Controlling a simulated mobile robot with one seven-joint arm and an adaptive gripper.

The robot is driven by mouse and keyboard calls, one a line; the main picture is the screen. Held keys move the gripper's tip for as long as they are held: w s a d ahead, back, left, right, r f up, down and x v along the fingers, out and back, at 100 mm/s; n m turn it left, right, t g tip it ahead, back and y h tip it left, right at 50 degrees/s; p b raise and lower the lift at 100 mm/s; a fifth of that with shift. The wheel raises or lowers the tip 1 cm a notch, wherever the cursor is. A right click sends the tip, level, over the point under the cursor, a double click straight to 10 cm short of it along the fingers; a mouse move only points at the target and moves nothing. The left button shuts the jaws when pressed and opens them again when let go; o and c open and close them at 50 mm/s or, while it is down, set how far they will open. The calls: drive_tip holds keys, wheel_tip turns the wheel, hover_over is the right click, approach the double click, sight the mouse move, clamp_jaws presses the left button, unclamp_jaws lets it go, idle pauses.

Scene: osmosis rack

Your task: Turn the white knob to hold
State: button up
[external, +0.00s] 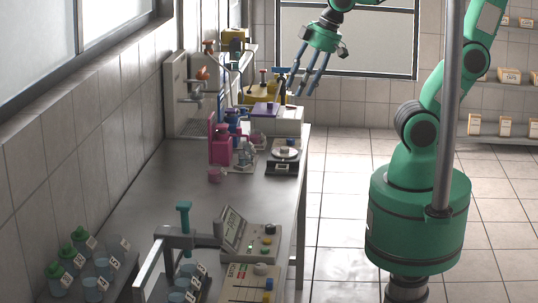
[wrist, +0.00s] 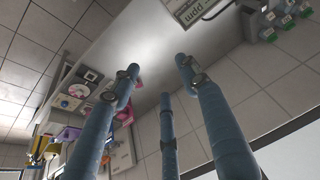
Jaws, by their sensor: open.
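A pale, whitish knob (external: 261,269) sits on the lower control panel (external: 250,284) at the front of the bench, in the external view. Its markings are too small to read. A tilted display panel (external: 236,228) with coloured buttons stands just behind it. My gripper (external: 302,84) has three blue fingers, spread and empty, hanging in the air near the far end of the bench, well away from the knob. In the wrist view the fingers (wrist: 155,78) are apart with nothing between them. Part of a display panel (wrist: 196,10) shows at the top edge there; the knob cannot be made out.
Labelled bottles (external: 72,262) and beakers fill the front left. A balance (external: 284,152), pink bottles (external: 221,145) and a white box with a purple top stand at the far end. The bench middle (external: 190,190) is clear.

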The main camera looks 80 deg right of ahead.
drive_tip(key=w+a+f+g, duration=0.2)
drive_tip(key=w+a+f, duration=0.35)
drive_tip(key=a, duration=0.35)
drive_tip(key=n+g, duration=0.2)
drive_tip(key=g, duration=0.1)
hover_over(261, 265)
wheel_tip(261, 265, down, 20)
drive_tip(key=shift+r+h+b, duration=0.2)
drive_tip(key=shift+h+b, duration=0.1)
drive_tip(key=shift+b, duration=0.05)
wheel_tip(261, 265, down, 14)
drive_tip(key=shift+r+b, duration=0.1)
drive_tip(key=shift+b, duration=1.15)
drive_tip(key=shift+c, duration=0.3)
clamp_jaws()
